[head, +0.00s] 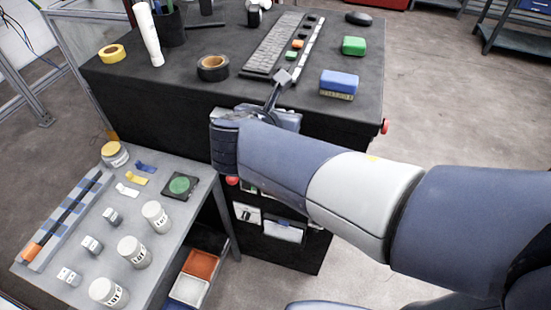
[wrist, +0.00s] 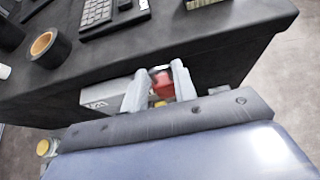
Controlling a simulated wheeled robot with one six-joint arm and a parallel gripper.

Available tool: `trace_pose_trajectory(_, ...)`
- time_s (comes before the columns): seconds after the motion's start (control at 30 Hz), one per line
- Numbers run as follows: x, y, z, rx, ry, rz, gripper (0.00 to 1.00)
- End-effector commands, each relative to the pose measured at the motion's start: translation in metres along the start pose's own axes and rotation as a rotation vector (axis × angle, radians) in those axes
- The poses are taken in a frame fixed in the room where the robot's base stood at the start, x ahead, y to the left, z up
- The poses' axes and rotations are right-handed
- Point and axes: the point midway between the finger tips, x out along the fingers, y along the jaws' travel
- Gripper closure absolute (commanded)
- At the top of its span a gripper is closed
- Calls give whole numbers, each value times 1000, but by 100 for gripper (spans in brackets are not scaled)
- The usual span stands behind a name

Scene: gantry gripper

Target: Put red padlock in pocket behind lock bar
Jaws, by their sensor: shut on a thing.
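The red padlock (wrist: 162,86) shows in the wrist view between the two pale fingers of my gripper (wrist: 158,88), which is shut on it. It is in front of the black cabinet's front face, below the top edge. A pale grey panel with dark lettering (wrist: 97,105), perhaps part of a holder, is just left of the fingers. The lock bar and pocket cannot be made out clearly.
The black cabinet top (head: 215,95) holds a keyboard (head: 275,45), tape roll (head: 213,68), green block (head: 353,46) and blue-topped sponge (head: 339,84). White holders (head: 283,228) are low on its front. A grey side table (head: 85,225) with several labelled jars stands at the left.

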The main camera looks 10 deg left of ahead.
Motion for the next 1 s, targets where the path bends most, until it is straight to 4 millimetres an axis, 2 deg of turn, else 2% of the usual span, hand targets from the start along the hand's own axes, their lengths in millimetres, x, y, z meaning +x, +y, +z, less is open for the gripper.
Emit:
trace_pose_trajectory(0.03,9,0,-16,-7,2,-4,97)
trace_pose_trajectory(0.1,18,0,-32,-6,3,-3,97)
trace_pose_trajectory(0.3,37,0,-68,-3,1,-1,97)
trace_pose_trajectory(0.47,43,0,-78,0,-1,-1,97)
trace_pose_trajectory(0.7,59,0,-107,-2,1,-1,97)
trace_pose_trajectory(1.0,61,0,-110,1,-1,1,97)
